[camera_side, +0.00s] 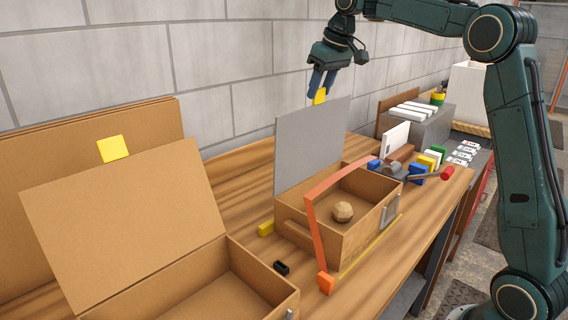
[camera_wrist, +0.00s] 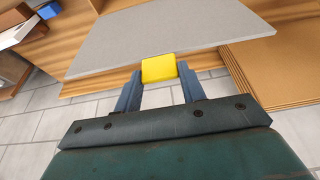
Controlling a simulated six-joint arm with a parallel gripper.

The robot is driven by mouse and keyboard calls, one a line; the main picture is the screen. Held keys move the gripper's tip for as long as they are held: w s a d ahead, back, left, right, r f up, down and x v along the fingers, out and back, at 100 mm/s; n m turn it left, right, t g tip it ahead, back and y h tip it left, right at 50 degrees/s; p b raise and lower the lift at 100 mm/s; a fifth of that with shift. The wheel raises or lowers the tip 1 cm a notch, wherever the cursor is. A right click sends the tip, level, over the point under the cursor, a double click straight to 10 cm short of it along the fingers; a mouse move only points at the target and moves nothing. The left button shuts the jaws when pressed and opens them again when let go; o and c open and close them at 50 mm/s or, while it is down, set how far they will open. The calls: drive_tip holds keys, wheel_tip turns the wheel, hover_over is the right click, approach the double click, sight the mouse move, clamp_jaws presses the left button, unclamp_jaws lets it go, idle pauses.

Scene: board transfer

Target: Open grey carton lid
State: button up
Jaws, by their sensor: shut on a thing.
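The grey carton lid (camera_side: 308,145) stands raised, roughly upright, at the back edge of its brown carton (camera_side: 307,239). The carton is open and a tan faceted ball (camera_side: 342,211) lies inside. My gripper (camera_side: 321,88) is at the lid's top edge, with its fingers shut on the yellow tab (camera_side: 320,97) there. In the wrist view the yellow tab (camera_wrist: 158,68) sits between the two blue fingers of my gripper (camera_wrist: 160,85), and the grey lid (camera_wrist: 165,38) extends beyond it.
A larger brown carton (camera_side: 205,287) with a raised brown lid (camera_side: 127,226) and yellow tab stands at front left. An orange-red strap (camera_side: 316,240) arches at the grey-lidded carton's front. Coloured blocks (camera_side: 427,163) and a hammer-like tool (camera_side: 420,173) lie to the right. A brick wall stands behind.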

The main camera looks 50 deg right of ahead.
drive_tip(key=shift+w, duration=0.25)
drive_tip(key=shift+w, duration=1.45)
drive_tip(key=o, duration=0.5)
drive_tip(key=shift+o, duration=0.2)
